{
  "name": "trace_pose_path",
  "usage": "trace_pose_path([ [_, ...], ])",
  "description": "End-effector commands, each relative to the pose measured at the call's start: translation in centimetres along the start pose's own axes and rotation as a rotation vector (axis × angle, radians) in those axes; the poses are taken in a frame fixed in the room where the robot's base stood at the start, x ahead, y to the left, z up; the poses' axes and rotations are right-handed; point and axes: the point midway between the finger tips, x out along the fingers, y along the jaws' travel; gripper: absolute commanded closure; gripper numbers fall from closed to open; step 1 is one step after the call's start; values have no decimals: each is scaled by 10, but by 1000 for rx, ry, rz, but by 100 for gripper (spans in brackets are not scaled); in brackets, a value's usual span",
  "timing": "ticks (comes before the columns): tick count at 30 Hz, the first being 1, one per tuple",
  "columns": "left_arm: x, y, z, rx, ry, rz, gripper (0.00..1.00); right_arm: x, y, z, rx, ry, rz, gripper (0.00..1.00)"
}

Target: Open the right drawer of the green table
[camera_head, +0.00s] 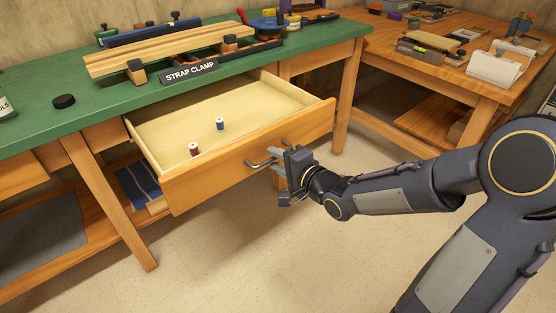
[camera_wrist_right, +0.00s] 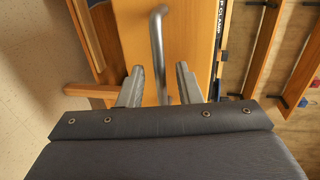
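The green table (camera_head: 125,78) fills the left and middle of the head view. Its right drawer (camera_head: 235,159) is pulled well out, showing a pale inside with two small spools, one red (camera_head: 194,149) and one blue (camera_head: 220,124). A grey bar handle (camera_head: 262,163) is on the drawer front. My right gripper (camera_head: 279,172) is at the handle's right part. In the right wrist view, its two fingers (camera_wrist_right: 159,84) stand apart on either side of the handle (camera_wrist_right: 158,45), with gaps visible on both sides. My left gripper is out of view.
A strap clamp sign (camera_head: 190,72), wooden boards and a black puck (camera_head: 64,101) are on the green top. A second wooden bench (camera_head: 455,75) with tools stands at the right. Another drawer front (camera_head: 22,176) shows at far left. The floor before the drawer is clear.

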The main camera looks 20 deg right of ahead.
Motion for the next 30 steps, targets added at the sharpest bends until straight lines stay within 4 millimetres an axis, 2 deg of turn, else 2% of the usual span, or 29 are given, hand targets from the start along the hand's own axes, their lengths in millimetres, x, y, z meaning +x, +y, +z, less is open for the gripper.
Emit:
trace_pose_path([
  [10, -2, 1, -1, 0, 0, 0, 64, -4, -1, -1, 0, 2, -1, 68],
  [21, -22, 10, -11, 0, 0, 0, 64, -63, -3, -1, 0, 4, 1, 68],
  [25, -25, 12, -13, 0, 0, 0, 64, -75, -1, 0, 0, 2, 1, 68],
  [30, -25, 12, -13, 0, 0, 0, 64, -79, 0, 0, 0, 0, -1, 68],
])
